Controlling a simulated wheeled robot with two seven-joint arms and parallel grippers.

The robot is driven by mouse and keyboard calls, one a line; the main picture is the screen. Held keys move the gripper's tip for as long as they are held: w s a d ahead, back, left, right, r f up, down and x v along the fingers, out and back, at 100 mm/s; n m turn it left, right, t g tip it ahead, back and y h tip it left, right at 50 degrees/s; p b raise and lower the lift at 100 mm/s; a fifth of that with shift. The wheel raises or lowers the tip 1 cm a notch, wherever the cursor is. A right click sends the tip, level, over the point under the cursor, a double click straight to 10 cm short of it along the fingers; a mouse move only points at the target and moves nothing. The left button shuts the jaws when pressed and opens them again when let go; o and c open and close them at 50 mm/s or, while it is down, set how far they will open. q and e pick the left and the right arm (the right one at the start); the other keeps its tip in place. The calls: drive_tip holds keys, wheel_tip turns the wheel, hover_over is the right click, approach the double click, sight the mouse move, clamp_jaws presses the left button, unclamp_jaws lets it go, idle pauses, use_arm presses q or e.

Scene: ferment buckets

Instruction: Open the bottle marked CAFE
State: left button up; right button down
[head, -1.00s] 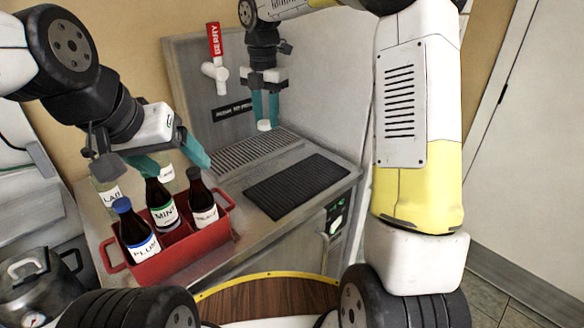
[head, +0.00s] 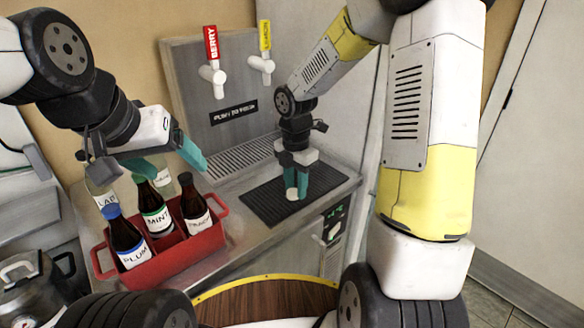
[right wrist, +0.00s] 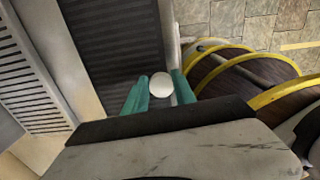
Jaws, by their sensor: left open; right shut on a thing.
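Several bottles stand in a red crate (head: 160,270). Labels read PLUM on the blue-capped bottle (head: 124,240) and MINT on a dark bottle (head: 153,208). The front-right dark bottle (head: 194,208) has a label I cannot read surely. I read CAFE on none. My left gripper (head: 178,168) is open above the crate's back. My right gripper (head: 296,188) is shut on a small white round cap (right wrist: 161,86), low over the black mat.
Behind are a drain grille (head: 232,160) and taps with a red BERRY handle (head: 211,42) and a yellow handle (head: 264,35). A metal pot (head: 30,285) stands at lower left.

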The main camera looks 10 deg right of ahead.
drive_tip(key=w, duration=0.3)
drive_tip(key=w+d, duration=0.1)
drive_tip(key=w, duration=0.2)
drive_tip(key=w+d+f, duration=0.1)
drive_tip(key=w, duration=0.2)
drive_tip(key=shift+w+d, duration=0.25)
drive_tip(key=shift+w, duration=0.05)
drive_tip(key=shift+f, duration=1.7)
drive_tip(key=shift+f, duration=0.1)
drive_tip(key=c, duration=1)
unclamp_jaws()
